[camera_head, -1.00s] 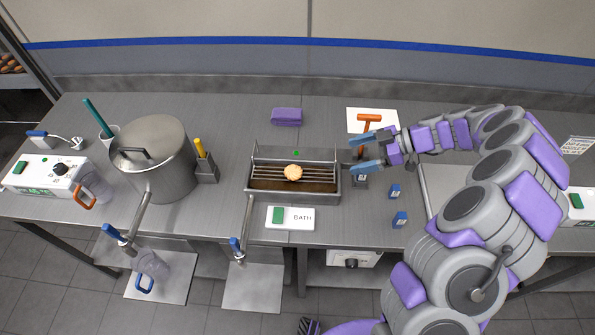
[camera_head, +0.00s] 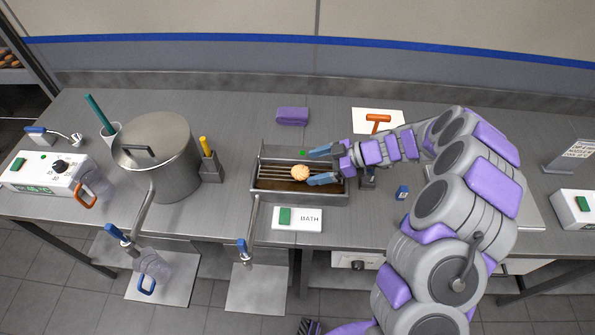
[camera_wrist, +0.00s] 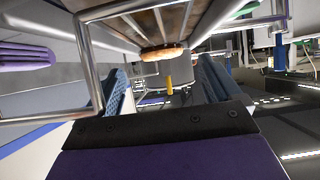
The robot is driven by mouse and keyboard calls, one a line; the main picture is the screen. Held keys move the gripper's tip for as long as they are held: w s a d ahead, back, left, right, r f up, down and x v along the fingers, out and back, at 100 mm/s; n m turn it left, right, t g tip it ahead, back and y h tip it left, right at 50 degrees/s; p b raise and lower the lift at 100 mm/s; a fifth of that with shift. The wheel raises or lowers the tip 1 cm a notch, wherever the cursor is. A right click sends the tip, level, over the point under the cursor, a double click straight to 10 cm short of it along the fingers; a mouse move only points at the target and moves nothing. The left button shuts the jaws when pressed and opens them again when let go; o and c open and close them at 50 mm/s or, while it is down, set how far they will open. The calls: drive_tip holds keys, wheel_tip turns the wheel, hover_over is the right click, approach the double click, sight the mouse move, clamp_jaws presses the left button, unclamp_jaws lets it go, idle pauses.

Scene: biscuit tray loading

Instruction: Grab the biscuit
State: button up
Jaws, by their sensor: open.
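The biscuit (camera_head: 300,172) is round and golden and rests on the wire rack in the metal bath tray (camera_head: 256,190). In the wrist view the biscuit (camera_wrist: 163,54) shows as a thin brown disc ahead of the jaws, near the top of the picture. My gripper (camera_head: 322,166) is open and reaches in from the right over the tray's right end. Its blue fingertips are just right of the biscuit, with nothing between them. I cannot tell whether a fingertip touches the biscuit.
A label plate marked BATH (camera_head: 309,218) lies in front of the tray. A large lidded pot (camera_head: 160,165) stands to the left, with a holder (camera_head: 211,168) beside it. A purple cloth (camera_head: 292,116) and an orange-handled tool (camera_head: 378,122) lie behind. A small blue block (camera_head: 402,192) is at the right.

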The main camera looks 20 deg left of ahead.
sight(304, 170)
drive_tip(key=shift+x, duration=1.25)
drive_tip(key=shift+s+d+f, duration=0.1)
drive_tip(key=shift+d+f, duration=0.05)
drive_tip(key=shift+d, duration=0.05)
drive_tip(key=shift+a+f, duration=0.1)
drive_tip(key=shift+a, duration=0.5)
drive_tip(key=c, duration=0.5)
drive_tip(key=shift+d, duration=0.2)
drive_tip(key=c, duration=0.3)
drive_tip(key=shift+d, duration=0.2)
